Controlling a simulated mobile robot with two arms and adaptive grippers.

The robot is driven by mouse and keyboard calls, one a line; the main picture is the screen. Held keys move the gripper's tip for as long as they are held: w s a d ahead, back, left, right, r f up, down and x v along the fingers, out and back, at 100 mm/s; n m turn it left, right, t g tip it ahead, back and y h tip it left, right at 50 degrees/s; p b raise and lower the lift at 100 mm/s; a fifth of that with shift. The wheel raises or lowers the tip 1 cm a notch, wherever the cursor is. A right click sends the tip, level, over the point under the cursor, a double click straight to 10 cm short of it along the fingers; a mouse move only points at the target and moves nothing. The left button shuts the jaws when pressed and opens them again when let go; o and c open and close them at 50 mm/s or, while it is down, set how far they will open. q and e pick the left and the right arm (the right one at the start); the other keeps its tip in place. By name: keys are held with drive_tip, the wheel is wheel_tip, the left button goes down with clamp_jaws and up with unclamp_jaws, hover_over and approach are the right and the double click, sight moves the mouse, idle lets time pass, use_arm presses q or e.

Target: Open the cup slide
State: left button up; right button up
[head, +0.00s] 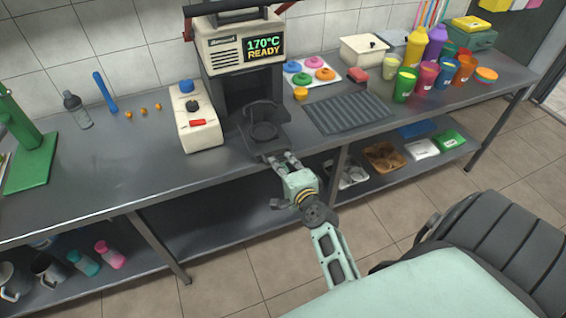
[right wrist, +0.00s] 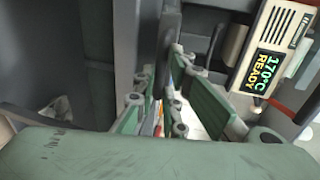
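The cup slide (head: 263,131) is a dark tray with a round ring-shaped holder at the foot of the press (head: 240,55). It sticks out towards the counter's front edge. How far it is pulled out is hard to judge. My right gripper (head: 279,158) is at the slide's front edge, its fingers apart. In the right wrist view, a dark upright bar (right wrist: 170,45) shows between the fingertips of this gripper (right wrist: 162,72). Whether the fingers touch it is unclear. My left gripper is not in view.
The press display (head: 263,46) reads 170°C READY. A white control box (head: 197,128) stands left of the slide, and a ribbed grey mat (head: 348,113) lies to its right. Colourful cups (head: 427,75) stand farther right. A lower shelf (head: 215,215) runs beneath the counter.

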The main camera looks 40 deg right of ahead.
drive_tip(key=o, duration=0.4)
drive_tip(key=v, duration=1.2)
idle(0.3)
drive_tip(key=s+a+f+n+g+y, duration=0.1)
drive_tip(key=s+a+f+n+g, duration=0.2)
drive_tip(key=f, duration=0.6)
drive_tip(key=s+a+f+n+g+y, duration=0.15)
drive_tip(key=a+f+n, duration=0.3)
drive_tip(key=f, duration=0.55)
drive_tip(key=s+a+f+n+g+y, duration=0.2)
drive_tip(key=s+a+f+n, duration=0.15)
drive_tip(key=f, duration=0.55)
drive_tip(key=s+a+f+n+g, duration=0.35)
drive_tip(key=s+f+n, duration=0.25)
drive_tip(key=s+f, duration=0.7)
drive_tip(key=s+d+f+n+g, duration=0.1)
drive_tip(key=s+n, duration=0.1)
drive_tip(key=s, duration=0.2)
drive_tip(key=s+d+f+n+g, duration=0.1)
drive_tip(key=s+f+n, duration=0.1)
drive_tip(key=s, duration=0.3)
drive_tip(key=s+d+f+n+g+h, duration=0.1)
drive_tip(key=s+d+n+g, duration=0.1)
drive_tip(key=s, duration=0.3)
drive_tip(key=shift+s+f, duration=0.15)
drive_tip(key=shift+f, duration=0.05)
